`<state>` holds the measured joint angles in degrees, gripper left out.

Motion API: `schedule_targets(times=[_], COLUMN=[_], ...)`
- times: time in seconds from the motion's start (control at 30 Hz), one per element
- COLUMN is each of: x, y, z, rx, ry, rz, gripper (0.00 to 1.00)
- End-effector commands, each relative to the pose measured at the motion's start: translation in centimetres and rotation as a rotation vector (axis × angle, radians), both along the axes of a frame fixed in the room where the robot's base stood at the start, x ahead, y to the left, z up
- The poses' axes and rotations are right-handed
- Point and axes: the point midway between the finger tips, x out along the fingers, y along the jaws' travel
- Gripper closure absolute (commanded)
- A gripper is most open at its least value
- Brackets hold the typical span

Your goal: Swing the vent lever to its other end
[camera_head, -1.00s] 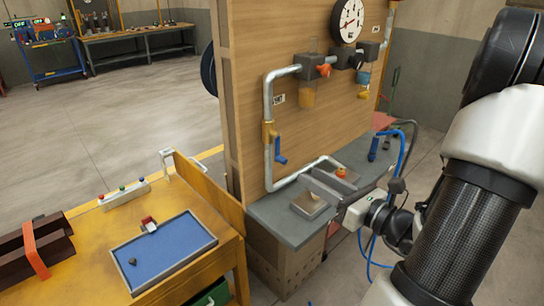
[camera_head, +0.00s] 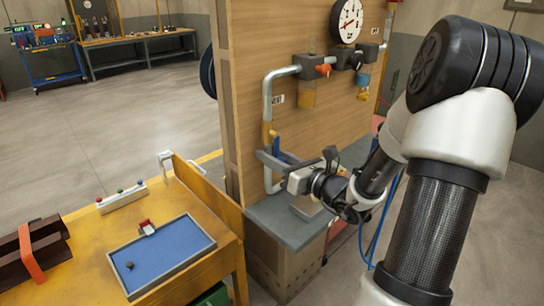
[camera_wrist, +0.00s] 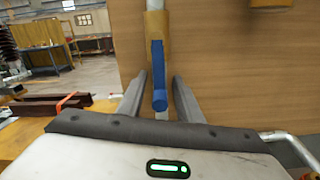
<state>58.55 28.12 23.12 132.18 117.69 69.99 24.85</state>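The blue lever (camera_head: 276,145) hangs from a brass-coloured valve on the left upright pipe (camera_head: 267,103) of the wooden panel; I take it as the vent lever. In the wrist view the blue lever (camera_wrist: 158,75) points down from the valve body (camera_wrist: 156,30), its rounded end towards me. My gripper (camera_wrist: 157,85) is open, one finger on each side of the lever, with a visible gap on both sides. In the head view my gripper (camera_head: 267,157) is at the lever and partly hides its lower part.
An orange handle (camera_head: 323,69) and a round gauge (camera_head: 347,20) sit higher on the panel to the right. A grey bench top (camera_head: 290,230) lies below my gripper. A yellow table (camera_head: 85,245) with a blue tray (camera_head: 170,250) stands at the left.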

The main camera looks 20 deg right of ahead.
Motion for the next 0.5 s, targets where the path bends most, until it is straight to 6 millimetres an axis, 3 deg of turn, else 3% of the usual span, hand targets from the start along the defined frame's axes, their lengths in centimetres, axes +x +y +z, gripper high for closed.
schedule_targets(times=[0.13, 0.3, 0.5], x=[-0.02, -0.04, -0.05], y=[-0.01, -0.01, -0.04], z=[0.0, 0.0, 0.0], rx=[0.0, 0.0, 0.0], ry=[0.0, 0.0, 0.0], rz=[0.0, 0.0, 0.0], gripper=[0.69, 0.98, 1.0])
